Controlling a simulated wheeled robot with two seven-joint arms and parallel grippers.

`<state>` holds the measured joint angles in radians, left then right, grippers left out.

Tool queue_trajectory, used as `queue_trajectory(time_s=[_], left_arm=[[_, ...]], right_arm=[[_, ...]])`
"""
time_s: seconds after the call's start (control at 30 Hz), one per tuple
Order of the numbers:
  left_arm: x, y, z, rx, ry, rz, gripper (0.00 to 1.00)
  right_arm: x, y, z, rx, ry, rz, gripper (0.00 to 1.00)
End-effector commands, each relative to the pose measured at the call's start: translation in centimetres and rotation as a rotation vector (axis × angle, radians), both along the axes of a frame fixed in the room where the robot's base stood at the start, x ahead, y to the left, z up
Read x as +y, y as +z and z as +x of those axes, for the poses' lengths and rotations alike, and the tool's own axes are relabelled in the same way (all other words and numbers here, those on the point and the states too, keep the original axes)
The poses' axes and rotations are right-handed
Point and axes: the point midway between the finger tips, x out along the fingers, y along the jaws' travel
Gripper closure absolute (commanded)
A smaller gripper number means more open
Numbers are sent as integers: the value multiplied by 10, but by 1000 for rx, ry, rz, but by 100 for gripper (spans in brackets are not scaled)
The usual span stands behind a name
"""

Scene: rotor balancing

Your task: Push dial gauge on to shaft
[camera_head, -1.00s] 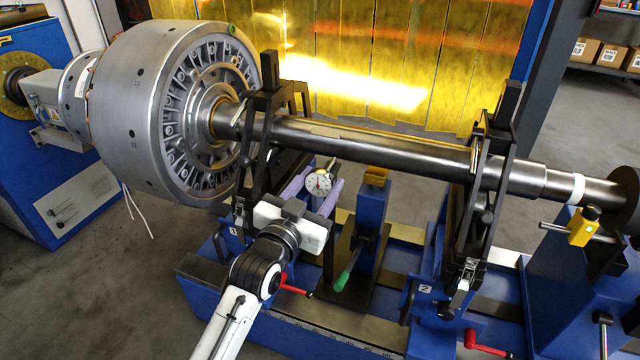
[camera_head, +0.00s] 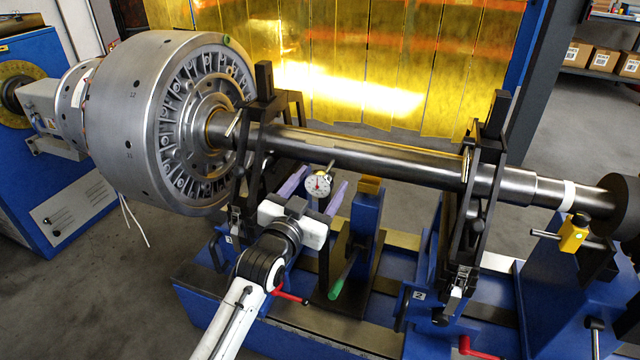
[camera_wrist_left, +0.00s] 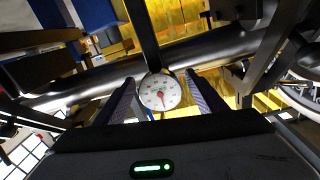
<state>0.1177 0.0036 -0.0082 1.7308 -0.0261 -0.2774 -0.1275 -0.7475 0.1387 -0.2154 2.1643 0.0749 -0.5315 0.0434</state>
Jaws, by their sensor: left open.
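The dial gauge (camera_head: 318,184), with a round white face and a red needle, stands just below the shaft (camera_head: 360,158). Its stem points up toward the shaft; I cannot tell whether it touches. My left gripper (camera_head: 325,176) is below the shaft, its two purple fingers apart, one on each side of the gauge. In the left wrist view the gauge (camera_wrist_left: 160,92) faces me between the spread fingers, with the shaft (camera_wrist_left: 105,78) crossing behind it. What holds the gauge is hidden. My right gripper is not in view.
A large grey rotor (camera_head: 165,120) is at the shaft's left. Black roller supports stand at left (camera_head: 265,110) and right (camera_head: 480,185). Red handles (camera_head: 290,294) are low on the stand.

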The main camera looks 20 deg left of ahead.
Motion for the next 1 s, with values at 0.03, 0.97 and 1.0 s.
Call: queue_trajectory(time_s=[0.03,0.97,1.0], left_arm=[[0,0,-3,1,0,0,36],[0,0,-102,-1,0,0,36],[0,0,-102,-1,0,0,36]], right_arm=[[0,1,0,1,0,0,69],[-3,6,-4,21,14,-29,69],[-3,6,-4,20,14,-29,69]])
